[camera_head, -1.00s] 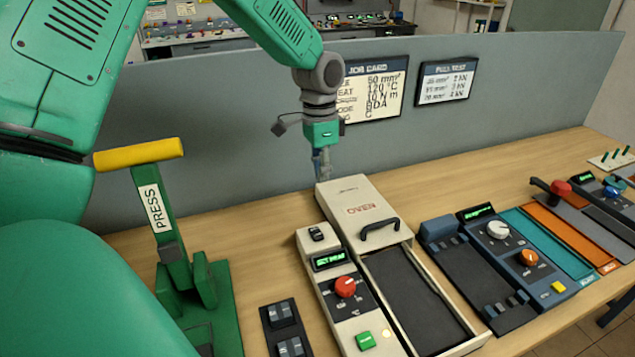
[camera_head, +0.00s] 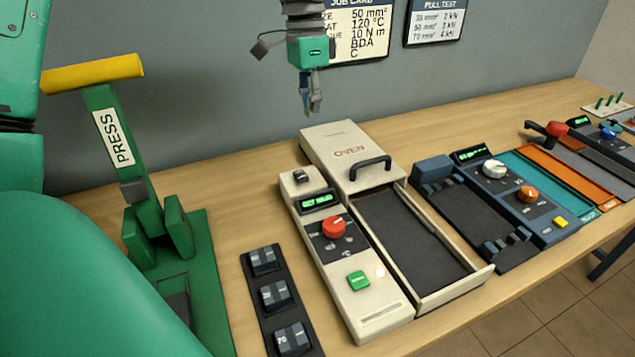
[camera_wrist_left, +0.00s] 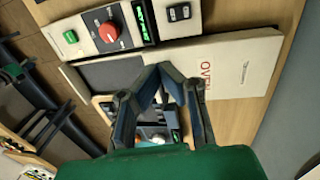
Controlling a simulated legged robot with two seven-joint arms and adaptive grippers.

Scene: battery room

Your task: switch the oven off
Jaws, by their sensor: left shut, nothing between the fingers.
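The oven (camera_head: 349,150) is a cream box on the bench with a black handle and an open tray section (camera_head: 405,240) in front. Its control panel (camera_head: 352,285) stands along its left side, with a black rocker switch (camera_head: 301,176), a lit green display (camera_head: 320,201), a red knob (camera_head: 334,227) and a green button (camera_head: 358,281). My left gripper (camera_head: 312,108) is shut and empty, pointing down above the oven's back end. In the left wrist view the red knob (camera_wrist_left: 109,32) and rocker switch (camera_wrist_left: 179,12) lie beyond the fingers. My right gripper is not in view.
A green press (camera_head: 150,190) with a yellow handle stands at the left. A blue machine (camera_head: 500,200) with knobs is at the right. A grey partition (camera_head: 200,90) rises behind the bench.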

